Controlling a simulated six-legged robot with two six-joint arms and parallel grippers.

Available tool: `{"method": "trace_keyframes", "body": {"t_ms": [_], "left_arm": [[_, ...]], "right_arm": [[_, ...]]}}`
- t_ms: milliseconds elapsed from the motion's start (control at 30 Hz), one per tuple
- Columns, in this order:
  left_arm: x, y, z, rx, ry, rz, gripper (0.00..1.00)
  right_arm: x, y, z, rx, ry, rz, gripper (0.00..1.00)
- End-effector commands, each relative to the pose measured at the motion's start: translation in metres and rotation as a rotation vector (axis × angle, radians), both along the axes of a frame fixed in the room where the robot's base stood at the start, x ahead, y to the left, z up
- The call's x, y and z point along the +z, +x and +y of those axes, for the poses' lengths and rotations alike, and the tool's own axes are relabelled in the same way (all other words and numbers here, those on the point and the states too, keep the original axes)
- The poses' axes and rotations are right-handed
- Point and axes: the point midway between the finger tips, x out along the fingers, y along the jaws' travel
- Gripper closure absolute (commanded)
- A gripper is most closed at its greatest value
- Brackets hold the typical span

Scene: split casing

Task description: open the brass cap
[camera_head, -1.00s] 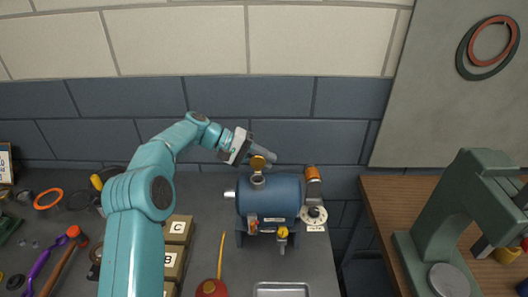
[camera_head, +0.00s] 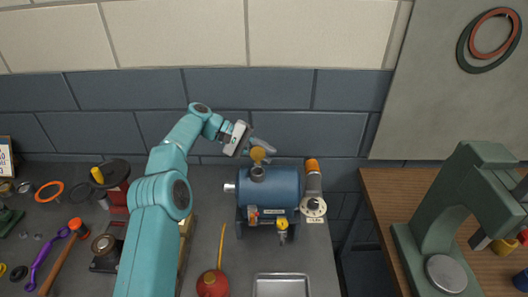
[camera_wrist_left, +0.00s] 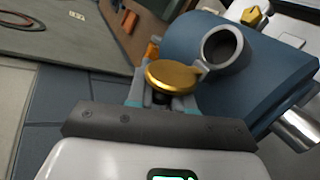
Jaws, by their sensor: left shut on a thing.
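The brass cap (camera_head: 258,154) stands tilted up at the far side of the short neck (camera_head: 257,173) on top of the blue tank (camera_head: 272,190). In the left wrist view the brass cap (camera_wrist_left: 172,74) is a round gold disc beside the neck, whose round mouth (camera_wrist_left: 222,47) is uncovered. A small lug joins the cap's edge to the neck's side. My left gripper (camera_head: 260,148) is shut on the cap, coming from the upper left. Its fingers (camera_wrist_left: 165,98) are partly hidden under the disc. My right gripper is in neither view.
An orange-topped cylinder (camera_head: 312,166) and a white dial (camera_head: 313,208) stand right of the tank. A red oil can (camera_head: 212,284) and a metal tray (camera_head: 282,285) lie in front. A green press (camera_head: 440,215) stands on the wooden bench at right.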

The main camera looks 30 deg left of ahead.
Motion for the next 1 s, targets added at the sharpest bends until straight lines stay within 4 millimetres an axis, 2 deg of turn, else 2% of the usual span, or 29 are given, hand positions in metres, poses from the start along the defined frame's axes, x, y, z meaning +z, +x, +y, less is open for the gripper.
{"method": "trace_keyframes", "body": {"t_ms": [33, 100, 600, 867, 1000], "left_arm": [[0.001, 0.0, 0.001, 0.002, 0.001, -0.002, 0.76], [0.001, 0.0, 0.001, 0.002, 0.0, -0.002, 0.53], [0.002, -0.001, -0.001, -0.001, 0.021, -0.042, 0.53], [0.007, -0.006, -0.003, -0.001, 0.121, -0.25, 0.53], [0.005, -0.011, -0.005, 0.0, 0.202, -0.418, 0.53]], "right_arm": [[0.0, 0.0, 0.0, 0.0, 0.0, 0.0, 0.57], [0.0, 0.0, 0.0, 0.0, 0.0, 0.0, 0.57], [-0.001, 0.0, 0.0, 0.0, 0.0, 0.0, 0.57], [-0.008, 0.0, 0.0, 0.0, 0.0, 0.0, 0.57], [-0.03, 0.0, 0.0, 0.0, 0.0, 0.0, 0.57]]}}
